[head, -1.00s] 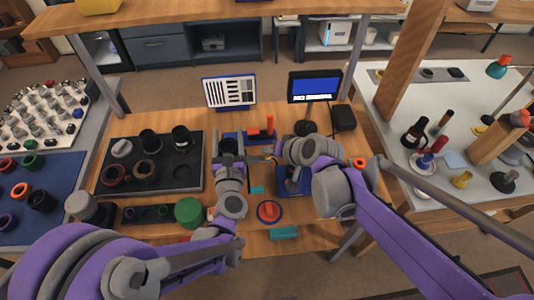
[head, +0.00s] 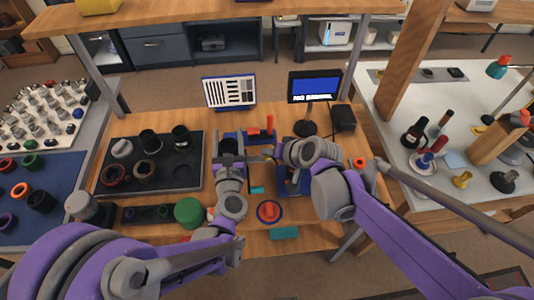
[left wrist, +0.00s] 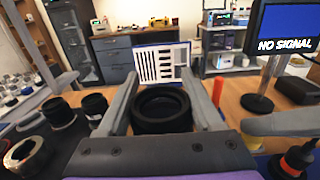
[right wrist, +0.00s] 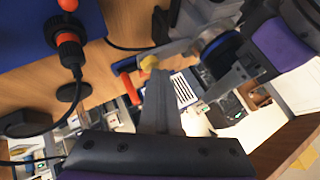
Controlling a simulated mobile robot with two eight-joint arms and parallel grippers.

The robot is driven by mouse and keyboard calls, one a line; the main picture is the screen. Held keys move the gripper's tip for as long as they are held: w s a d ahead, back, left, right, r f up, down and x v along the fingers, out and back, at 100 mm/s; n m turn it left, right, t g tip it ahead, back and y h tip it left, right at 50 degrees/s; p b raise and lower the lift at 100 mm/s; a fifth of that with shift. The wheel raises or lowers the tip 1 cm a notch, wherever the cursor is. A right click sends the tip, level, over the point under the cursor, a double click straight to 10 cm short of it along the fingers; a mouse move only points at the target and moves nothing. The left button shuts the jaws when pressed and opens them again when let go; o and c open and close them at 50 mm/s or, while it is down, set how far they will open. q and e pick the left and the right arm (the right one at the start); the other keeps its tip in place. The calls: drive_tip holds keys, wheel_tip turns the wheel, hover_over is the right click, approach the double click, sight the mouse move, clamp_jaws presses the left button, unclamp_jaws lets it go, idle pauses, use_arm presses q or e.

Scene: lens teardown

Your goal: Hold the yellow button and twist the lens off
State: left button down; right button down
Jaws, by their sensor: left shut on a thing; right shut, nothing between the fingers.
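The black lens (left wrist: 162,112) sits between the fingers of my left gripper (left wrist: 160,92), which is shut on it. In the head view the left gripper (head: 229,145) hides most of the lens. In the right wrist view a dark round part with a blue ring (right wrist: 220,48) shows beside the left gripper's fingers. The yellow button (right wrist: 148,62) is small and at the tip of my right gripper (right wrist: 157,72). The right gripper is shut and empty. I cannot tell whether the button is pressed in. The camera body is mostly hidden by the arms.
A dark tray (head: 188,190) with several lens parts stands at the left. A monitor (head: 315,87) reading NO SIGNAL and a striped chart (head: 229,92) stand at the back. A green round container (head: 188,212) and a red-and-blue piece (head: 269,211) lie in front.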

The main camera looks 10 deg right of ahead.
idle(0.3)
use_arm(q)
drive_tip(key=n+y, duration=0.2)
drive_tip(key=y, duration=0.1)
drive_tip(key=shift+a, duration=0.15)
drive_tip(key=shift+a+n+y, duration=0.2)
drive_tip(key=shift+n+y, duration=0.1)
drive_tip(key=shift+y, duration=0.2)
drive_tip(key=shift+s+a+n+g+y, duration=0.15)
drive_tip(key=shift+n+g+y, duration=0.4)
drive_tip(key=shift+y, duration=0.4)
drive_tip(key=shift+a+n+g+y, duration=0.15)
drive_tip(key=shift+n+g+y, duration=0.2)
drive_tip(key=shift+n+y, duration=0.5)
unclamp_jaws()
